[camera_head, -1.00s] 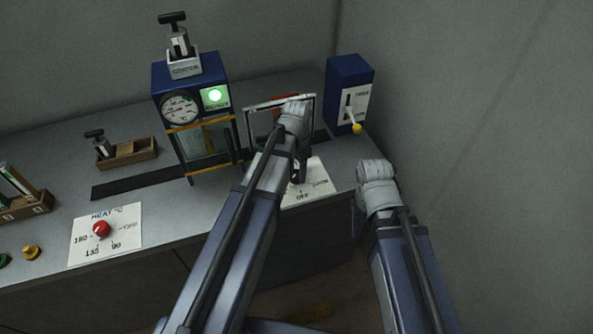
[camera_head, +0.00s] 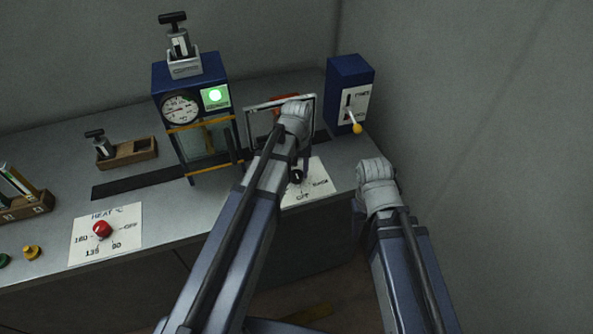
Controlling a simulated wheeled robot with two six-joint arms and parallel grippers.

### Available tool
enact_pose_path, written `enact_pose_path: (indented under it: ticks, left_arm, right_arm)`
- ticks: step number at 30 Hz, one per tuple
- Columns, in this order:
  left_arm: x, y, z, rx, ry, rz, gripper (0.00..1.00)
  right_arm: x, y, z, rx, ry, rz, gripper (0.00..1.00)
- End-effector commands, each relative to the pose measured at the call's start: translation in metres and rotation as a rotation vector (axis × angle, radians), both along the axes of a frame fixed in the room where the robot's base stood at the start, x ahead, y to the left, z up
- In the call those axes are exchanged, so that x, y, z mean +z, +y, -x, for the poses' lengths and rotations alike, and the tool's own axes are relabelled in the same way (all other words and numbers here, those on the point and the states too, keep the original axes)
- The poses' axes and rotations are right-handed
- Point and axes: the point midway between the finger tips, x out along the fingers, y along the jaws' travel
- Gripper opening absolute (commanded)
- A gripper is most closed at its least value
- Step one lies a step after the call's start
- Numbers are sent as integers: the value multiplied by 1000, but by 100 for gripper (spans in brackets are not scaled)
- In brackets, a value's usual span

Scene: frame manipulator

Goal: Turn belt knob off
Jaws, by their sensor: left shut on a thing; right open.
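The belt knob (camera_head: 296,177) is a small dark knob on a white card (camera_head: 318,176) at the bench's front right. OFF is printed below it, and more lettering stands at its right. My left arm reaches across the card and covers its left part. My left gripper (camera_head: 299,166) points down at the knob and is shut on it; its fingers are mostly hidden behind my wrist. My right gripper (camera_head: 375,178) hangs past the bench's right end, apart from everything. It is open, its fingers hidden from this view.
A blue box with a yellow-tipped lever (camera_head: 356,128) stands at the back right. A blue machine with a dial and lit green lamp (camera_head: 215,95) stands mid-bench. A red heat knob (camera_head: 101,229) is at the left. A framed panel (camera_head: 262,106) stands behind my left wrist. A wall closes the right.

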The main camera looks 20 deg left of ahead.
Motion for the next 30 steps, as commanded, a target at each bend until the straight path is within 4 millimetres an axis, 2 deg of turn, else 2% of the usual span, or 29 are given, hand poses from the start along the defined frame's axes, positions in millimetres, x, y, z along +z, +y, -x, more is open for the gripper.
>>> enact_pose_path:
  ticks: [9, 23, 24, 30]
  left_arm:
    - [0, 0, 0, 85, 0, 0, 0]
    - [0, 0, 0, 96, 0, 0, 0]
    - [0, 0, 0, 96, 0, 0, 52]
    - [0, 0, 0, 95, 0, 0, 74]
  right_arm:
    - [0, 0, 0, 0, 0, 0, 55]
    - [0, 0, 0, 0, 0, 0, 55]
    - [0, 0, 0, 0, 0, 0, 55]
    - [0, 0, 0, 0, 0, 0, 55]
